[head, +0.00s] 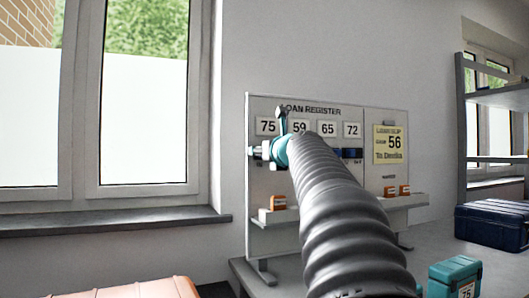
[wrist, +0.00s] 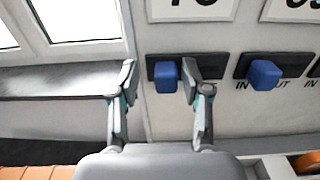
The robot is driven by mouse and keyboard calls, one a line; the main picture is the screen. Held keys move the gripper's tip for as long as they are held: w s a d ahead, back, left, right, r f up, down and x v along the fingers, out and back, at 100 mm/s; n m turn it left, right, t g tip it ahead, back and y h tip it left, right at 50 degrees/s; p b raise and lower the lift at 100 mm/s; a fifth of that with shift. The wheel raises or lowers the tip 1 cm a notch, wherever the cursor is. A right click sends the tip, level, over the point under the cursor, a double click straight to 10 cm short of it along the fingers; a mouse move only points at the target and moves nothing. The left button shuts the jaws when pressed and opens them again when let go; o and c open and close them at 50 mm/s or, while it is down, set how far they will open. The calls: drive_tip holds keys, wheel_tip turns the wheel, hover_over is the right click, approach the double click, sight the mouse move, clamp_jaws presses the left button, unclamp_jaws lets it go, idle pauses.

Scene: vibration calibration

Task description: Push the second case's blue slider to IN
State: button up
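The loan register board (head: 355,112) carries number cards 75, 59, 65 and 72 in a row. The wrist view shows two blue sliders in dark slots. The right finger is close to that slider; contact is unclear. In the head view my arm hides the second slider.
A ledge on the board holds orange blocks (head: 278,203). A yellow loan slip (head: 391,144) reads 56. A teal case (head: 455,275) and a dark blue case (head: 492,226) stand at right. A window sill (head: 110,218) is left of the board.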

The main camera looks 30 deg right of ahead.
drive_tip(key=shift+s, duration=0.1)
drive_tip(key=s+a, duration=0.1)
drive_tip(key=s, duration=1)
drive_tip(key=shift+s+a, duration=0.2)
drive_tip(key=shift+s, duration=0.2)
